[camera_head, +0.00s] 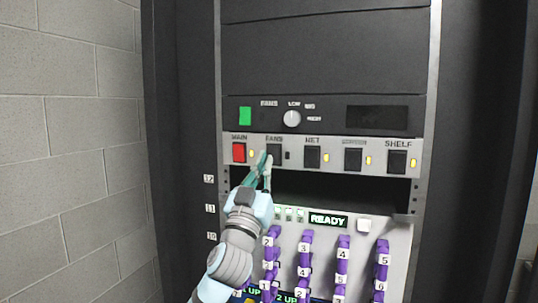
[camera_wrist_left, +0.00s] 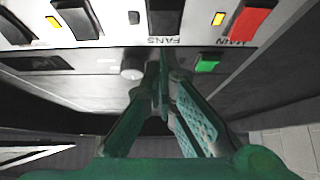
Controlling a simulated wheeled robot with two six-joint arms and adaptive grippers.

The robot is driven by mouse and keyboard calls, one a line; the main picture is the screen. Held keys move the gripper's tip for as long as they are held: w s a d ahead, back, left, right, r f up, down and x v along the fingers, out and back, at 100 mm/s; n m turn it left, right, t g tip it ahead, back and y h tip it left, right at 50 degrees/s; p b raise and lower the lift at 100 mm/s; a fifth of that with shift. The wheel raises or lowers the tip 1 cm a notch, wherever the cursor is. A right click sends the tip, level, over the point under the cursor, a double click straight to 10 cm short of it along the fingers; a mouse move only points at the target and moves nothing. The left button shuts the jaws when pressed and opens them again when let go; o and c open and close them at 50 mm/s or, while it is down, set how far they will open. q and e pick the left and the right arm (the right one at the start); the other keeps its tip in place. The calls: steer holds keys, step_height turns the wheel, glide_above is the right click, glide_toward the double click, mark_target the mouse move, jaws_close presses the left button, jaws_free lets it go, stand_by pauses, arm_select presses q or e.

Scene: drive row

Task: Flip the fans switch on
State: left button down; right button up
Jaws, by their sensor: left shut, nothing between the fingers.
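The FANS switch (camera_head: 274,155) is a black rocker in the light switch strip in the head view, between the red MAIN switch (camera_head: 239,152) and the NET switch (camera_head: 312,157). The small lamp (camera_head: 287,155) right of FANS is dark. My left gripper (camera_head: 266,160) is shut and empty, its green fingertips at the left part of the FANS rocker, partly covering it. In the left wrist view, upside down, the FANS switch (camera_wrist_left: 165,18) lies just beyond the shut fingertips (camera_wrist_left: 158,58). I cannot tell whether they touch. My right gripper is not in view.
Another dark rocker (camera_head: 353,160) and the SHELF switch (camera_head: 397,162) sit to the right, with yellow lamps lit. Above is a panel with a green square (camera_head: 245,116) and a knob (camera_head: 292,118). Below are a dark gap, a READY display (camera_head: 328,220) and purple numbered handles (camera_head: 305,245).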

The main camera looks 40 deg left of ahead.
arm_select(q)
steer(key=w, duration=0.2)
steer(key=w+a+f, duration=0.1)
steer(key=b, duration=0.2)
steer(key=f+b, duration=0.1)
steer(key=b, duration=0.2)
steer(key=t+b, duration=0.1)
steer(key=b, duration=0.1)
steer(key=shift+w+a+f, duration=0.25)
steer(key=shift+w+f, duration=0.05)
steer(key=shift+f, duration=0.1)
steer(key=shift+w+d+r+p, duration=0.1)
steer(key=shift+w+r+p, duration=0.2)
steer(key=shift+r+p, duration=0.35)
steer(key=shift+s+d, duration=0.1)
steer(key=shift+s, duration=0.25)
steer(key=b, duration=0.6)
glide_toward(275, 155)
steer(key=v, duration=0.7)
steer(key=shift+s+d, duration=0.1)
steer(key=shift+d, duration=0.1)
